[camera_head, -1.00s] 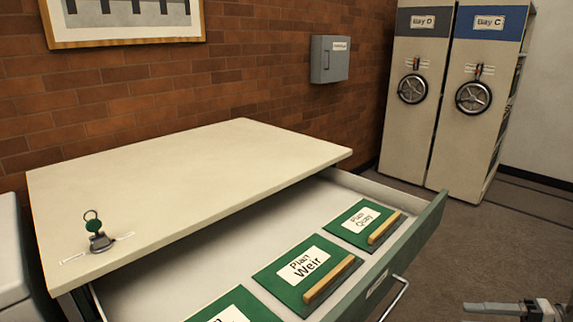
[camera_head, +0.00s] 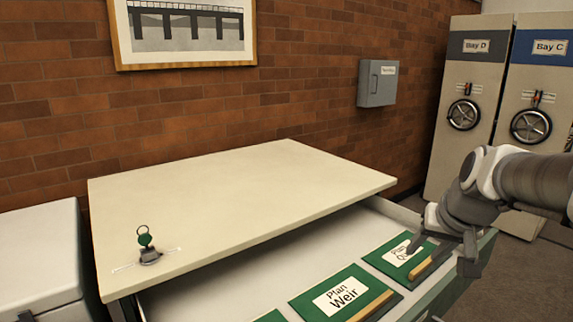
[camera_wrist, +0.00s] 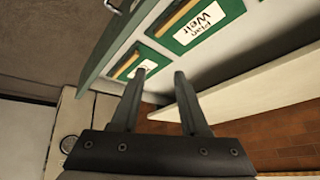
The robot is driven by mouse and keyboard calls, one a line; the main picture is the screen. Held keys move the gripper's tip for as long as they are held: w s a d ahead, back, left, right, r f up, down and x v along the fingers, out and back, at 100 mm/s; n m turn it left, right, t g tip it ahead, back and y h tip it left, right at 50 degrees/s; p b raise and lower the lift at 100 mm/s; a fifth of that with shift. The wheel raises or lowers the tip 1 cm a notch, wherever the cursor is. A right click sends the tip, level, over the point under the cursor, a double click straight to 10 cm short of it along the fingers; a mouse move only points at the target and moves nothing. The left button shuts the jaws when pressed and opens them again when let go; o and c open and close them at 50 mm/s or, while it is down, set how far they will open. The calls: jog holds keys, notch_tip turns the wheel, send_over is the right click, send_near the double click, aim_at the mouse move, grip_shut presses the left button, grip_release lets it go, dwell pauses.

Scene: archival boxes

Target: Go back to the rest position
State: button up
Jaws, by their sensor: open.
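My gripper (camera_head: 442,252) is at the right in the head view, its fingers spread and nothing between them. It overlaps the right part of the green Plan Quay folder (camera_head: 388,262) there; I cannot tell how high above it the fingers are. In the wrist view the two dark fingers (camera_wrist: 160,73) are apart and empty, with the Plan Weir folder (camera_wrist: 222,20) beyond them. The Plan Weir folder (camera_head: 318,290), with its wooden handle strip, lies in the open drawer (camera_head: 225,290).
A grey wall box (camera_head: 378,84) hangs on the brick wall. Bay D (camera_head: 468,75) and Bay C (camera_head: 535,80) shelves stand at the right. A pale grey box-like unit (camera_head: 40,250) stands left.

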jog(key=s+a+f+n+b, duration=0.1)
jog(key=s+a+f+n, duration=0.15)
jog(key=s+a, duration=0.45)
jog(key=s+a+f+n+b, duration=0.1)
jog(key=s+a+f+b, duration=0.15)
jog(key=s+a, duration=0.55)
notch_tip(320, 180, up, 20)
jog(key=s+d+p, duration=0.1)
jog(key=d+p, duration=0.1)
jog(key=p, duration=1.9)
jog(key=shift+s+g, duration=0.3)
jog(key=shift+s, duration=0.1)
